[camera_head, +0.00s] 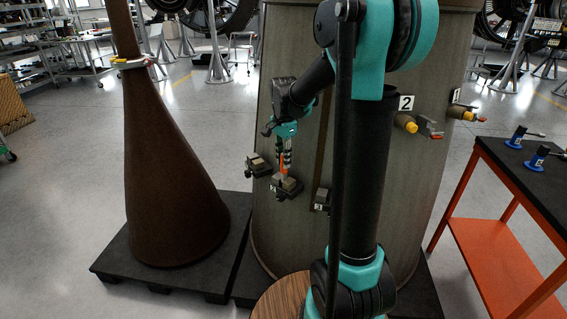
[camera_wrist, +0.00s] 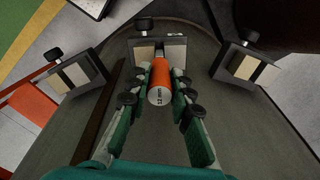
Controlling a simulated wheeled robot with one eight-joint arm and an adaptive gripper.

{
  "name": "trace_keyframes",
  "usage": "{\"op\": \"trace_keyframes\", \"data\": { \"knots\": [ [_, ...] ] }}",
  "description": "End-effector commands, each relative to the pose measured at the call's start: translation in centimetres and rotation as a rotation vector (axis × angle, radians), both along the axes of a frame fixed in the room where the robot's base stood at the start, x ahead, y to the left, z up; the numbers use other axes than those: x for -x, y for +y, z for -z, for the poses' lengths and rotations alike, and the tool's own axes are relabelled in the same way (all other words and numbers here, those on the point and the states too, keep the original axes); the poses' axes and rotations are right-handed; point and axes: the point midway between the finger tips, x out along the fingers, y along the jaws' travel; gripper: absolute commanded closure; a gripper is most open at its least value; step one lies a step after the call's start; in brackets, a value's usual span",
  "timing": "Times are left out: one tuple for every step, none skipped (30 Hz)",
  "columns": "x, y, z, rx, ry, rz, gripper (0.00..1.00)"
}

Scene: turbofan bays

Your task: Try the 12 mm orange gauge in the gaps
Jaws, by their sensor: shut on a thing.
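The orange gauge (camera_wrist: 160,82) is a cylinder with a dark mark on its pale near end. My gripper (camera_wrist: 158,78) is shut on it, with green fingers on both sides. In the head view my gripper (camera_head: 285,150) is in front of the large grey-brown drum, pointing down. The middle gap block (camera_wrist: 175,48), a pair of pale blocks on a dark bracket, lies just beyond the gauge's far end. I cannot tell whether the gauge touches it or is in its gap. Similar gap blocks are at left (camera_wrist: 75,76) and right (camera_wrist: 245,66).
The drum (camera_head: 285,60) carries the brackets and, at right, yellow-ended fittings (camera_head: 405,122). A brown cone (camera_head: 165,190) stands at left on a dark pallet (camera_head: 120,262). A red-framed table (camera_head: 500,255) with blue stands (camera_head: 517,137) is at right. Open floor (camera_head: 50,240) lies at left.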

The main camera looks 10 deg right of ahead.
Motion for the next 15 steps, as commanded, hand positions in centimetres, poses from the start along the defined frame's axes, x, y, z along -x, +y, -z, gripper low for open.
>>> {"op": "trace_keyframes", "data": {
  "knots": [
    [0.0,0.0,-0.4,0.0,0.0,0.0,1.0],
    [0.0,0.0,-0.5,0.0,0.0,0.0,1.0],
    [0.0,0.0,-0.8,0.0,0.0,0.0,1.0],
    [0.0,0.0,-1.0,0.0,0.0,0.0,1.0],
    [0.0,0.0,-1.2,0.0,0.0,0.0,1.0],
    [0.0,0.0,-1.4,0.0,0.0,0.0,1.0],
    [0.0,0.0,-1.6,0.0,0.0,0.0,1.0],
    [0.0,0.0,-1.8,0.0,0.0,0.0,1.0],
    [0.0,0.0,-2.1,0.0,0.0,0.0,1.0],
    [0.0,0.0,-2.3,0.0,0.0,0.0,1.0],
    [0.0,0.0,-2.4,0.0,0.0,0.0,1.0],
    [0.0,0.0,-2.7,0.0,0.0,0.0,1.0],
    [0.0,0.0,-2.9,0.0,0.0,0.0,1.0],
    [0.0,0.0,-3.1,0.0,0.0,0.0,1.0],
    [0.0,0.0,-3.3,0.0,0.0,0.0,1.0]
  ]
}}
